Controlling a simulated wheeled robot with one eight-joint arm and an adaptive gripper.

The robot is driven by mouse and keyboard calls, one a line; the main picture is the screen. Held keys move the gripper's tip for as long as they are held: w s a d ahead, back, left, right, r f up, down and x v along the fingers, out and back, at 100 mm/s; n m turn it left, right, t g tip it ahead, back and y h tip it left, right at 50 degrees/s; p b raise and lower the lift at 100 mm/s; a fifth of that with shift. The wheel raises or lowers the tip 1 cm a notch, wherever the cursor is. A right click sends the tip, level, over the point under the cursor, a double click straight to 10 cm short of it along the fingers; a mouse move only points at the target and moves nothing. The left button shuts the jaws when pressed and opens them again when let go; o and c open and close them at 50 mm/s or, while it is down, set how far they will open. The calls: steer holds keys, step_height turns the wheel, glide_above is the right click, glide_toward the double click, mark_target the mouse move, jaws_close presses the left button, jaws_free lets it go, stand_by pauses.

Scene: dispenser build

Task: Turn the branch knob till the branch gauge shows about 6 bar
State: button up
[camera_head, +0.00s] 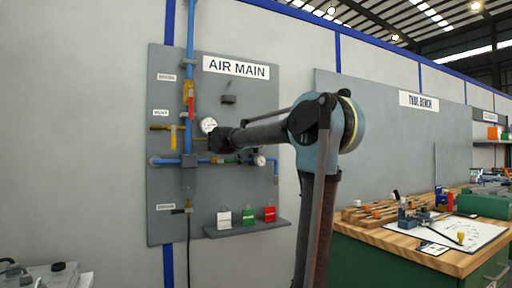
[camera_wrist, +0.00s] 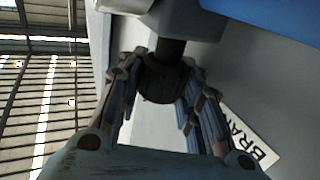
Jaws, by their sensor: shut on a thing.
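My gripper (camera_wrist: 160,95) is closed around a dark round knob (camera_wrist: 163,78) in the wrist view, with fingers on both sides of it. A white label beginning "BRA" (camera_wrist: 250,138) is beside it, partly cut off. In the head view my gripper (camera_head: 220,140) is against the grey panel, and its fingers hide the knob. One round white gauge (camera_head: 208,125) is just above left of my gripper. A second small gauge (camera_head: 260,160) sits on the blue pipe to the lower right. Both needles are too small to read, and I cannot tell which is the branch gauge.
A shelf (camera_head: 250,229) below holds white, green and red tags with padlock shapes. A wooden bench (camera_head: 450,258) with parts stands at right.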

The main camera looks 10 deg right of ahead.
steer(key=o, duration=0.8)
steer(key=shift+a, duration=0.1)
steer(key=v, duration=1.1)
steer(key=shift+s+a, duration=0.25)
steer(key=shift+a, duration=0.05)
